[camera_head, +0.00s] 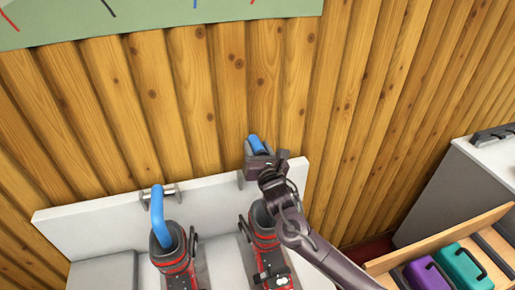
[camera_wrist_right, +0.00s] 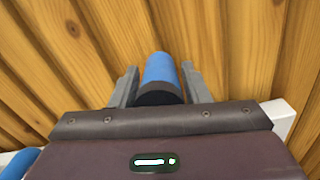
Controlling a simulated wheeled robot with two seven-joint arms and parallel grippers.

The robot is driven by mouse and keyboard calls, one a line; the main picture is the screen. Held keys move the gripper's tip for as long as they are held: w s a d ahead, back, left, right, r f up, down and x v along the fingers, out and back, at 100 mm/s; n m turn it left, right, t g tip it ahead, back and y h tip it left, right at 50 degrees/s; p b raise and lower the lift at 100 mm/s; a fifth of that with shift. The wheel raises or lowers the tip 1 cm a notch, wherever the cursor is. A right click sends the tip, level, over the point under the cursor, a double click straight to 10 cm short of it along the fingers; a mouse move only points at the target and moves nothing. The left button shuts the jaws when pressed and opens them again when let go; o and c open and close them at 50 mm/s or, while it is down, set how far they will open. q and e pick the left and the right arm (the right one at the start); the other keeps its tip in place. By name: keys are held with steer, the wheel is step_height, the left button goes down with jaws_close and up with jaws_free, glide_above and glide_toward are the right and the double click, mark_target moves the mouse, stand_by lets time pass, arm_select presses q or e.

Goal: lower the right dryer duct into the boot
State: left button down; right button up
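The right dryer duct (camera_head: 255,143) is a blue tube, raised against the wooden wall above the right boot (camera_head: 264,225). My right gripper (camera_head: 262,161) is at the duct. In the right wrist view the blue duct (camera_wrist_right: 160,72), with a black band at its near end, lies between the two grey fingers (camera_wrist_right: 161,88). They sit close along both its sides and appear shut on it. The right boot is dark with red trim and stands open-topped below the gripper, partly hidden by my arm. My left gripper is not in view.
The left dryer duct (camera_head: 158,220) bends down into the left boot (camera_head: 174,262). A white back panel (camera_head: 100,224) stands behind the boots. At the right an open wooden drawer (camera_head: 440,244) holds a purple case (camera_head: 427,275) and a teal case (camera_head: 462,266), beside a grey cabinet (camera_head: 452,195).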

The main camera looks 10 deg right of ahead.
jaws_close()
steer(key=shift+s+f+b, duration=0.25)
steer(key=shift+f+b, duration=0.1)
steer(key=shift+b, duration=0.25)
steer(key=s+d+f+t+y+b, duration=0.1)
steer(key=s+f+t+b, duration=0.2)
steer(key=b, duration=1)
steer(key=shift+s+d+t, duration=0.15)
steer(key=shift+s+t, duration=1.45)
steer(key=shift+t, duration=0.3)
